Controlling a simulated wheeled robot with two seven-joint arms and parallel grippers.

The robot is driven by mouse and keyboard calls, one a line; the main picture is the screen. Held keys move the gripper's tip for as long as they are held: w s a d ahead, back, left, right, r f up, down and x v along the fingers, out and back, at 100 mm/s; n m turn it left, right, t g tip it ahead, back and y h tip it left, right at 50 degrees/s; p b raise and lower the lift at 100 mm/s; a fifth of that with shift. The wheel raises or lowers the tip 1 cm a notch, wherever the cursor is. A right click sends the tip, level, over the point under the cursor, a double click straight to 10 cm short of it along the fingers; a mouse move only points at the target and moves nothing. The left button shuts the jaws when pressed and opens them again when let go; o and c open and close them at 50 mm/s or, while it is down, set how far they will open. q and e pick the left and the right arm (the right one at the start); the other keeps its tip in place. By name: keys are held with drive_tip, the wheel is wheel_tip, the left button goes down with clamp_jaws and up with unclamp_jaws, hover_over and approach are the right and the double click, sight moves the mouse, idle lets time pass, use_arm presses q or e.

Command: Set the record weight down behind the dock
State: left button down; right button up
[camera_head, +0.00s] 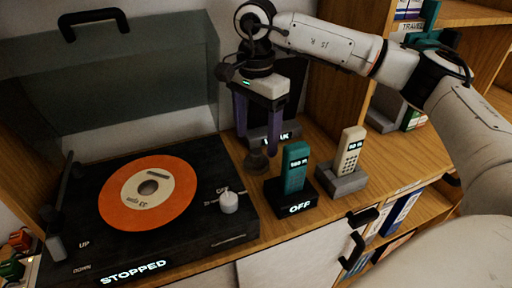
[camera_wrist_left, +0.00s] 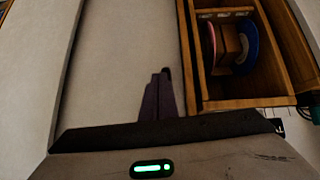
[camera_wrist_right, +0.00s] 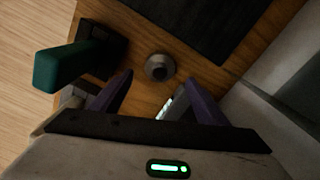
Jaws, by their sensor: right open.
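The dark grey record weight (camera_head: 256,161) stands upright on the wooden cabinet top, behind and slightly left of the black dock (camera_head: 299,208) lettered OFF. A teal phone (camera_head: 295,168) stands in that dock. My right gripper (camera_head: 257,142) is open above the weight, fingers pointing down. In the right wrist view the weight (camera_wrist_right: 160,67) lies just beyond and between the spread purple fingertips (camera_wrist_right: 158,88), with bare wood between it and the dock (camera_wrist_right: 108,45). My left gripper (camera_wrist_left: 160,75) shows only in its wrist view, fingers together and empty, away from the weight.
A turntable (camera_head: 230,238) with an orange record (camera_head: 150,195) and raised lid fills the left. A cream phone (camera_head: 349,151) stands in a grey dock (camera_head: 342,180) at right. A dark box (camera_head: 284,128) stands behind the weight. Shelves (camera_head: 478,14) rise at right.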

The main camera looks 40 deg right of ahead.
sight(256, 152)
wheel_tip(256, 152, up, 6)
drive_tip(key=shift+r, duration=0.2)
idle(1.3)
